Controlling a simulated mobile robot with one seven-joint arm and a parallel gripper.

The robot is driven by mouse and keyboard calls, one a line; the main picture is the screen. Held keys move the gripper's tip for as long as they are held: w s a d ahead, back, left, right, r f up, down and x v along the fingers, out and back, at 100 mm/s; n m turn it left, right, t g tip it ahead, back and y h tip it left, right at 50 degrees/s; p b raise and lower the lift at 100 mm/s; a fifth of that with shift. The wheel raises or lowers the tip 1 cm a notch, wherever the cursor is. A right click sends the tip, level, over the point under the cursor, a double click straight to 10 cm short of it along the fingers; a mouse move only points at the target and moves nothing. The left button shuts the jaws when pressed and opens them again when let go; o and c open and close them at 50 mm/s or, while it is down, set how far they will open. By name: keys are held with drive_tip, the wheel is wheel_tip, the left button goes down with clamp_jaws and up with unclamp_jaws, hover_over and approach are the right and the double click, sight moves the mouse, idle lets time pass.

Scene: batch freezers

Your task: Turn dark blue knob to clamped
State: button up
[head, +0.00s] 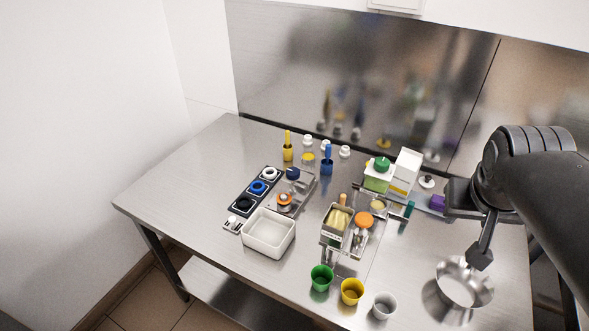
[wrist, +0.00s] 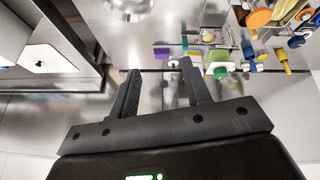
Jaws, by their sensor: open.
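The dark blue knob (head: 292,173) sits at the back end of a grey metal plate (head: 303,189) on the steel table, left of the table's middle. Its markings are too small to read, so I cannot tell its setting. An orange knob (head: 284,198) is nearer on the same plate. My gripper (head: 480,258) is far to the right, above the table near a shiny metal bowl, well apart from the knob. In the wrist view my gripper (wrist: 160,70) has its two fingers spread with nothing between them. I cannot make out the dark blue knob in that view.
A dark strip with white, blue and black rings (head: 257,187) lies left of the plate. A white bin (head: 269,236) stands in front. Bottles and a blue cup (head: 327,167) are behind. A crowded rack (head: 337,235) and the metal bowl (head: 464,284) lie to the right. The table's left end is clear.

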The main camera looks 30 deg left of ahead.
drive_tip(key=o, duration=0.3)
drive_tip(key=w+a, duration=0.2)
drive_tip(key=a, duration=0.1)
drive_tip(key=w+a+n, duration=0.1)
drive_tip(key=w+a, duration=0.1)
drive_tip(key=w, duration=0.1)
drive_tip(key=w+a+n, duration=0.1)
drive_tip(key=w+a, duration=0.1)
drive_tip(key=a, duration=0.1)
drive_tip(key=shift+w+a+f, duration=0.2)
drive_tip(key=shift+a+f, duration=0.15)
drive_tip(key=n+g+y, duration=0.2)
drive_tip(key=n+y, duration=0.2)
drive_tip(key=n, duration=0.1)
approach(293, 171)
drive_tip(key=x, duration=0.8)
drive_tip(key=shift+a+f, duration=0.1)
drive_tip(key=shift+f, duration=0.25)
drive_tip(key=c, duration=0.9)
